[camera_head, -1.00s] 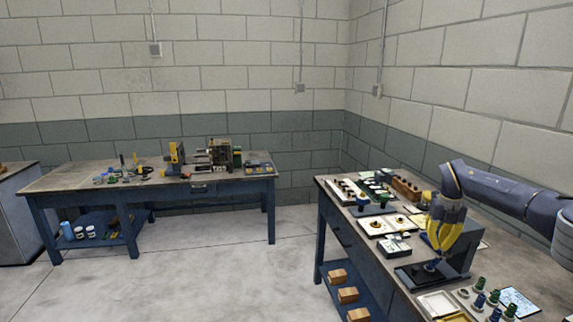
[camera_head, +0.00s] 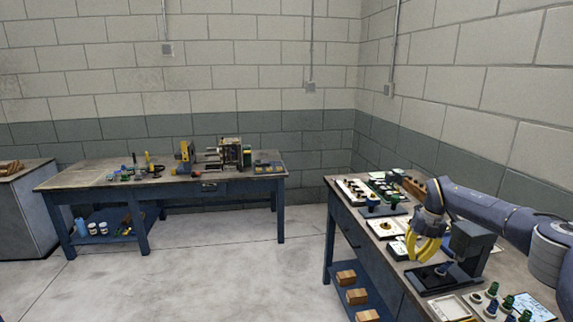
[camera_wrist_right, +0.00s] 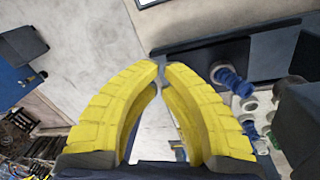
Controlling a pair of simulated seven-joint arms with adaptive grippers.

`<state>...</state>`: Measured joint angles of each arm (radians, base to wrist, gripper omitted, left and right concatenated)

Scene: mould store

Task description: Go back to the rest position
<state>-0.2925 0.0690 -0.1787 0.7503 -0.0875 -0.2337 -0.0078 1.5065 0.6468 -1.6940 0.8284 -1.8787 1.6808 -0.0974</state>
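My right gripper (camera_head: 420,255), with curved yellow fingers, hangs above the right workbench, beside a grey upright device (camera_head: 470,245) with a dark flat base (camera_head: 432,280). In the right wrist view its fingertips (camera_wrist_right: 161,72) come together or almost touch, with nothing visibly held between them. My right arm reaches in from the right edge. My left gripper is in neither view.
The right workbench (camera_head: 338,212) carries white trays, small parts and green and blue knobs around the device. Wooden blocks (camera_head: 357,296) lie on its lower shelf. A second workbench (camera_head: 75,180) stands at the back left. Open floor (camera_head: 220,275) lies between them.

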